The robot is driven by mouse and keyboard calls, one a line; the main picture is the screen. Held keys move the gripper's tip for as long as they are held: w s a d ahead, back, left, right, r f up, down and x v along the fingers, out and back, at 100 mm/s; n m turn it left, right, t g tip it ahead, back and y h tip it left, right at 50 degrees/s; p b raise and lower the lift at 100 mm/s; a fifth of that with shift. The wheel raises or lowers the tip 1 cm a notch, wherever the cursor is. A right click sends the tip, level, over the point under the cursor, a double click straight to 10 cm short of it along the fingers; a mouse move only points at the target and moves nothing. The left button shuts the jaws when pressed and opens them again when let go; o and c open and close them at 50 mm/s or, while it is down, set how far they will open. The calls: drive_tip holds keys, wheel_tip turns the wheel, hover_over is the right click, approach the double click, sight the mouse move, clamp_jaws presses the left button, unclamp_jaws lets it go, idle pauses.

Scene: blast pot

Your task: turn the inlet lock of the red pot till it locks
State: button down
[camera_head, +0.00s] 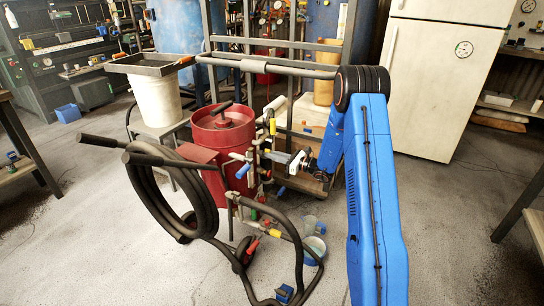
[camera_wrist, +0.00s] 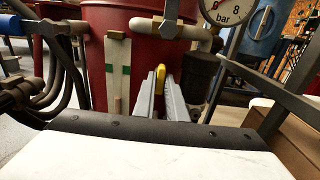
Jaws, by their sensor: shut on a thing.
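The red pot (camera_head: 225,145) stands upright on the floor, with pipes and valves (camera_head: 262,155) on its right side. Its red wall (camera_wrist: 95,25) also fills the back of the wrist view. My gripper (camera_head: 292,160) reaches in from the right at the valve side. In the wrist view, the two grey fingers of my gripper (camera_wrist: 162,82) are shut on a narrow yellow part (camera_wrist: 160,74) in front of the pot. Most of that part is hidden by the fingers, so I cannot tell how far it is turned or whether it is locked.
A pressure gauge (camera_wrist: 222,8) and a light pipe (camera_wrist: 170,27) are close above my fingers. Black hoses (camera_head: 190,205) coil at the pot's front left. Small buckets (camera_head: 314,248) stand on the floor in front.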

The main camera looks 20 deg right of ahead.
drive_tip(key=shift+m, duration=0.3)
drive_tip(key=m, duration=1.7)
drive_tip(key=shift+w+d+f, duration=0.2)
drive_tip(key=shift+d+f, duration=0.05)
drive_tip(key=shift+f, duration=0.05)
drive_tip(key=c, duration=1.8)
unclamp_jaws()
drive_tip(key=v, duration=1.7)
